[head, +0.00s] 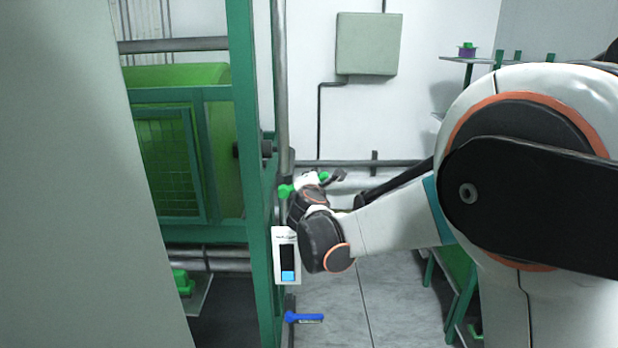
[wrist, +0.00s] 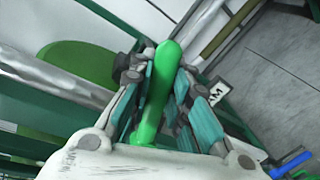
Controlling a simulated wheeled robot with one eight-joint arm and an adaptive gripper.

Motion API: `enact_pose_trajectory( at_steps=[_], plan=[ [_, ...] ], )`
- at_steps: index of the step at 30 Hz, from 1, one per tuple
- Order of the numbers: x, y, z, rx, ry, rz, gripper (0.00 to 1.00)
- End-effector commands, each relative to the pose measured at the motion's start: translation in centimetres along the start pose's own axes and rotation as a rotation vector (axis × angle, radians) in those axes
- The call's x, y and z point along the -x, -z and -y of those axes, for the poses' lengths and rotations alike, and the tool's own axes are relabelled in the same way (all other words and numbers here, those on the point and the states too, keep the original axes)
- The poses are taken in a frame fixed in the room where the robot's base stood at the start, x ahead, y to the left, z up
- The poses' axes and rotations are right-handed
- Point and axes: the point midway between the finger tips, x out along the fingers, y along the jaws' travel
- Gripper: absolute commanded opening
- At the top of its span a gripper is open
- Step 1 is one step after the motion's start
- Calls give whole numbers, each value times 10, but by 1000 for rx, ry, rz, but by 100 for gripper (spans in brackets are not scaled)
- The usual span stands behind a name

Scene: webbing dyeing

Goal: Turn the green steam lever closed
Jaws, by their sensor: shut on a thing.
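The green steam lever (wrist: 156,95) lies between the two fingers of my gripper (wrist: 162,85) in the wrist view. The fingers are shut on it, one on each side, and its rounded end sticks out between them. In the head view, my gripper (head: 318,180) is at the grey pipe beside the green machine frame. Small green parts of the lever (head: 285,191) show there, and my wrist hides the rest. I cannot tell the lever's exact angle to its pipe.
A blue lever (head: 303,317) sits lower on the pipe. The green machine frame (head: 245,150) stands close on the left. A green shelf (head: 458,275) is at the right, with open floor (head: 375,305) between.

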Motion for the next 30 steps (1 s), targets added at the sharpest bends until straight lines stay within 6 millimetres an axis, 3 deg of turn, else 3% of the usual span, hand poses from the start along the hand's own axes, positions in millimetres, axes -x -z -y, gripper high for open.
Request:
enact_pose_trajectory(
  at_steps=[6,15,30],
  plan=[
    [-3,2,20,-178,2,-34,0],
    [-6,6,34,-347,1,-68,0],
    [-6,9,40,-424,3,-83,0]
  ],
)
